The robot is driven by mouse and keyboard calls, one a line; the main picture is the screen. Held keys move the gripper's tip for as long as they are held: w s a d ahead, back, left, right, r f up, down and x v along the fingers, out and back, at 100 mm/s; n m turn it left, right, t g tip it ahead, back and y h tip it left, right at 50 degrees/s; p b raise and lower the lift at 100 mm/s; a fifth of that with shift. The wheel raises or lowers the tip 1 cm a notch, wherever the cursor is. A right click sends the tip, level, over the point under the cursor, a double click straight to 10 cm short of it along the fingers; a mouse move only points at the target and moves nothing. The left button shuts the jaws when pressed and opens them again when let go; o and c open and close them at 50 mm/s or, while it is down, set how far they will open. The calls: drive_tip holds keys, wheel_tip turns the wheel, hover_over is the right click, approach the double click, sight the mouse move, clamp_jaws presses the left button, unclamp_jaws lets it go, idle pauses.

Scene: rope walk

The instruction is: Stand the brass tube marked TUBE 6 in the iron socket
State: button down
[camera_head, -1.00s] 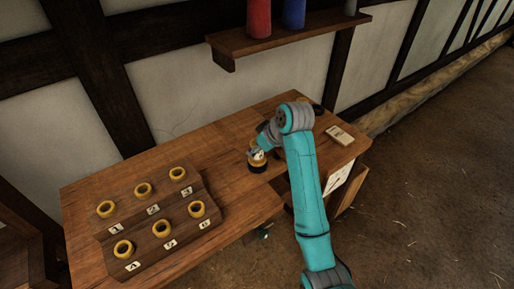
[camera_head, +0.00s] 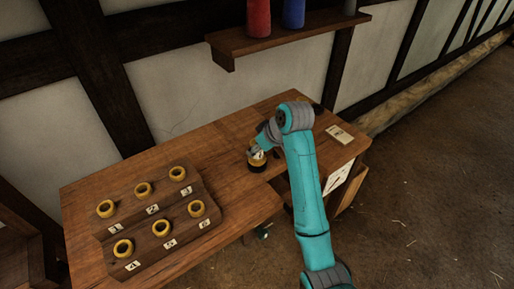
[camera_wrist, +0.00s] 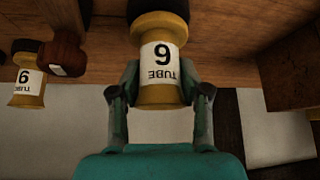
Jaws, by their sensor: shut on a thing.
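My gripper (camera_wrist: 160,95) is shut around a brass tube (camera_wrist: 160,20) with a white label. The label is upside down in the wrist view; turned by its word TUBE, its figure reads as 9. The tube's far end meets a dark round piece (camera_wrist: 158,3), cut off by the frame edge; whether it is seated there I cannot tell. Another brass tube (camera_wrist: 28,98) stands at left; its figure looks like 9 in the picture, so 6 if its label is also inverted. In the head view the held tube (camera_head: 258,160) is upright over a dark base on the table.
A wooden rack (camera_head: 160,218) with several brass rings and numbered tags fills the table's left. A card (camera_head: 340,135) lies at the right. A dark brown knob-like piece (camera_wrist: 62,50) is beside the held tube. A shelf (camera_head: 290,32) hangs above.

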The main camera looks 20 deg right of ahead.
drive_tip(key=shift+f, duration=0.55)
drive_tip(key=c, duration=0.8)
unclamp_jaws()
